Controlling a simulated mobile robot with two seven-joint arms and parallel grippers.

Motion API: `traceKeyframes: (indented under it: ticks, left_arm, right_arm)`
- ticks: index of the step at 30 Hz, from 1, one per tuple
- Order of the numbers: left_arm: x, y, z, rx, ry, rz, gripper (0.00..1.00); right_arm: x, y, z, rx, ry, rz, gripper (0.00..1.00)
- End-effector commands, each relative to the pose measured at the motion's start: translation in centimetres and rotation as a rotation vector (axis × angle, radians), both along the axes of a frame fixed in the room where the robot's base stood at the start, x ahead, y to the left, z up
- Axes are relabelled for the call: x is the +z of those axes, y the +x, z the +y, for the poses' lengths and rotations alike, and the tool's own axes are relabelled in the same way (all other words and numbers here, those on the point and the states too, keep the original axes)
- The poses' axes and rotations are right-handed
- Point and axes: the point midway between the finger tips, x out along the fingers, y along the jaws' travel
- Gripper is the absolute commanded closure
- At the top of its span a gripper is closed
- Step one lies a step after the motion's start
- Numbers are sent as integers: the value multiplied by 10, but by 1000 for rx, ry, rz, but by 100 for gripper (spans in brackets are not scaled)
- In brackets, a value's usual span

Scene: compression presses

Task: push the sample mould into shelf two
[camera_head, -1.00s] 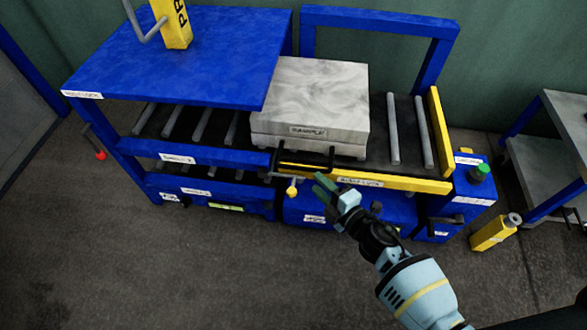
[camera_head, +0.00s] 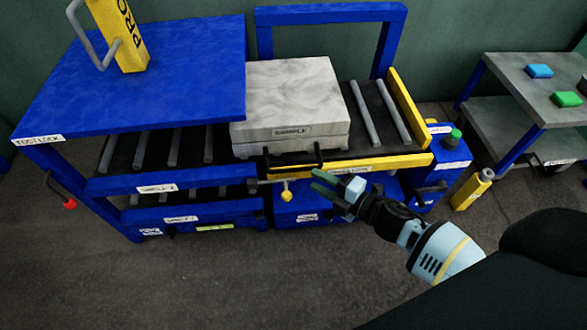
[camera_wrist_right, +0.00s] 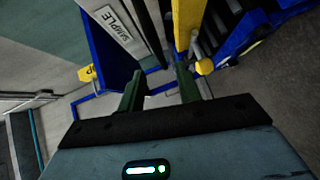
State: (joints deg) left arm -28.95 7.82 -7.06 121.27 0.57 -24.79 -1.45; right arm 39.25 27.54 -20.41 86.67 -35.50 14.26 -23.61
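The sample mould (camera_head: 290,105), a grey marbled block with a label and a black handle on its front, sits on the roller table (camera_head: 395,160) at the right end of the blue press frame. The upper shelf (camera_head: 160,150) and lower shelf (camera_head: 165,197) of the frame are to its left, with rollers; their small labels are hard to read. My right gripper (camera_head: 335,183) is in front of the table's yellow edge, just right of the handle, apart from the mould. In the right wrist view its green fingers (camera_wrist_right: 160,90) are parted with nothing between them. My left gripper is out of view.
A yellow-knobbed lever (camera_head: 287,193) hangs near the gripper, and a red-knobbed one (camera_head: 68,203) is at the left. A yellow rail (camera_head: 408,105) closes the table's right end. A grey side table (camera_head: 520,85) stands at the right. The front floor is clear.

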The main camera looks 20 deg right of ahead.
Motion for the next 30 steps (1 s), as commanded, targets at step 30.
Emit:
traceKeyframes:
  ticks: [30]
  left_arm:
    - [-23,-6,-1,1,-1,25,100]
  right_arm:
    - [-11,67,38,0,0,0,67]
